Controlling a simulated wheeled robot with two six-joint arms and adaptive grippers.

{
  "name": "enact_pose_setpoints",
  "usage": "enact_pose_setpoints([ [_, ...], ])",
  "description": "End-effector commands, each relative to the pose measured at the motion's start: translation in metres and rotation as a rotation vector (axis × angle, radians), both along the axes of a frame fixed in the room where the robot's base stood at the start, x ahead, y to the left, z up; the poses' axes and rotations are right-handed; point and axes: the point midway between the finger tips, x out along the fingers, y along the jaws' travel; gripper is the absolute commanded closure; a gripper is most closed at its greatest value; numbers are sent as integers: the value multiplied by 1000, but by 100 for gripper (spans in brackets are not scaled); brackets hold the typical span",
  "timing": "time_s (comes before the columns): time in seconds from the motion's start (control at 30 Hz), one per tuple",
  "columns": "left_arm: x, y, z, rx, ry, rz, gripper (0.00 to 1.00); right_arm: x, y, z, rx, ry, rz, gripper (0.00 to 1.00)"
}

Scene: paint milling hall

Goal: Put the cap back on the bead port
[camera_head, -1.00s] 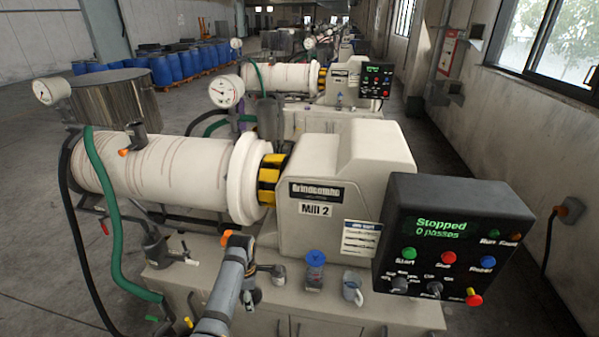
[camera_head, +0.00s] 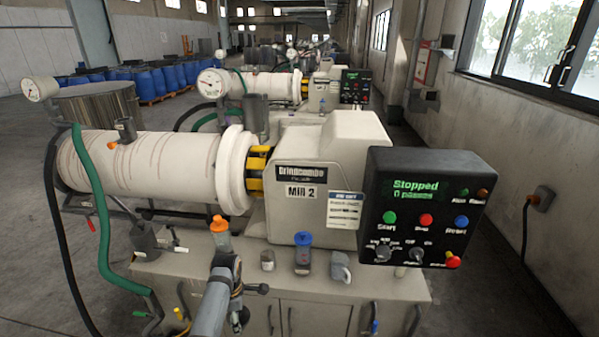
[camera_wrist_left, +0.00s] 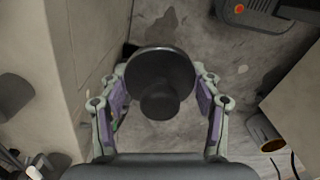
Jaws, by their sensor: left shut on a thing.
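My left gripper (camera_head: 238,316) is low in front of the bench edge in the head view, partly hidden by its own arm. In the left wrist view it points down and is shut on a dark round cap (camera_wrist_left: 160,68) with a knob, one finger on each side. The cap is hard to make out in the head view. On the white Mill 2 cylinder (camera_head: 165,160), a short dark stub (camera_head: 125,128) with an orange lever stands on top; I cannot tell for sure whether it is the bead port. My right gripper is not in view.
The bench top (camera_head: 190,265) holds a small grey jar (camera_head: 267,261), a blue-topped jar (camera_head: 303,255) and a grey mug (camera_head: 341,268). The control panel (camera_head: 420,210) reads Stopped. A green hose (camera_head: 95,200) hangs at the left. Bare floor shows below the cap.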

Motion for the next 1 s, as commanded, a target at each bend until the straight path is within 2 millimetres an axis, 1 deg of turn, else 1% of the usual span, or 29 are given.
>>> enact_pose_setpoints([
  [0.03,0,0,-23,0,-1,0,88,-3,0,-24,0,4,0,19],
  [0.13,0,0,-46,0,-1,0,88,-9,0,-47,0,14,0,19],
  [0.2,0,0,-55,0,-1,0,88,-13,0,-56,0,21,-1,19],
  [0.3,1,0,-55,0,-2,0,88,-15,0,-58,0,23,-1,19],
  [0.53,0,0,-52,0,-1,0,88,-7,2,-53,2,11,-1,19],
  [0.73,-1,0,-53,0,0,-24,88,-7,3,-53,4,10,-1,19],
  [0.77,-3,0,-54,0,0,-50,88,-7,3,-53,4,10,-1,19],
  [0.87,-14,-1,-57,-1,0,-230,88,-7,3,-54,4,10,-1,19],
  [0.97,-33,-1,-62,-2,1,-535,88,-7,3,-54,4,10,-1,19],
  [1.0,-41,-1,-64,-2,1,-673,88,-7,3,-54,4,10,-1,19],
])
